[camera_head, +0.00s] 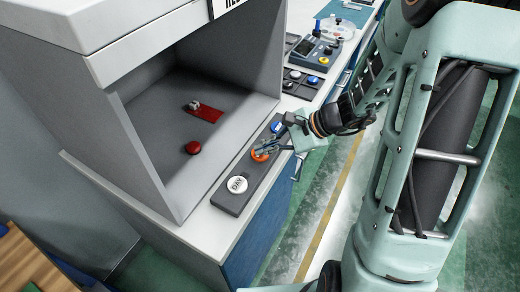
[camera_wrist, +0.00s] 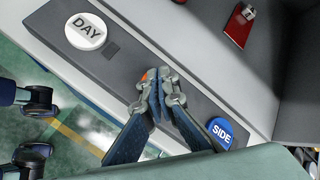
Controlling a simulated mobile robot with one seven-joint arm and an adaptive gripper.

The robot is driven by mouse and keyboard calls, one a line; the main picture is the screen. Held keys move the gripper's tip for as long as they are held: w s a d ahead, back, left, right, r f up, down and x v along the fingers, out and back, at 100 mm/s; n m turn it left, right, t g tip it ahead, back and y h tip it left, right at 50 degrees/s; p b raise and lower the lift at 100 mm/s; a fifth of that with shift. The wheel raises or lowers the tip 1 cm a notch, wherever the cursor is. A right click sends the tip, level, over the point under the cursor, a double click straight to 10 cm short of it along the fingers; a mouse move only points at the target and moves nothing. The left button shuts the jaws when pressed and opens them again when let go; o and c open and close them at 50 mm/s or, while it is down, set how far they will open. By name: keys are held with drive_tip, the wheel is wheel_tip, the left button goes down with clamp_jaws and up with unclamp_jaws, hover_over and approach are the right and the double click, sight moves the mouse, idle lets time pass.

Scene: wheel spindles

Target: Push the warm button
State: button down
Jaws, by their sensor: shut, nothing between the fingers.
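A dark grey button panel (camera_head: 235,200) lies along the front edge of the bench. It bears a white button marked DAY (camera_head: 237,185), an orange button (camera_head: 260,156) in the middle and a blue button (camera_head: 277,127), marked SIDE in the wrist view (camera_wrist: 221,130). No button reading "warm" is legible; the orange one's label is hidden. My gripper (camera_head: 266,150) is shut and empty, its fingertips over the orange button. In the wrist view the fingertips (camera_wrist: 157,76) cover most of it, leaving a sliver of orange (camera_wrist: 145,77). I cannot tell whether they touch it.
A grey booth (camera_head: 130,125) stands behind the panel, holding a red ball-shaped object (camera_head: 193,147) and a red plate (camera_head: 208,113) with a small metal part. More button panels and devices (camera_head: 314,50) sit farther along the bench. Green floor lies to the right.

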sight(264, 156)
drive_tip(key=shift+r+p, duration=1.75)
drive_tip(key=shift+r, duration=1)
drive_tip(key=shift+w+f, duration=0.1)
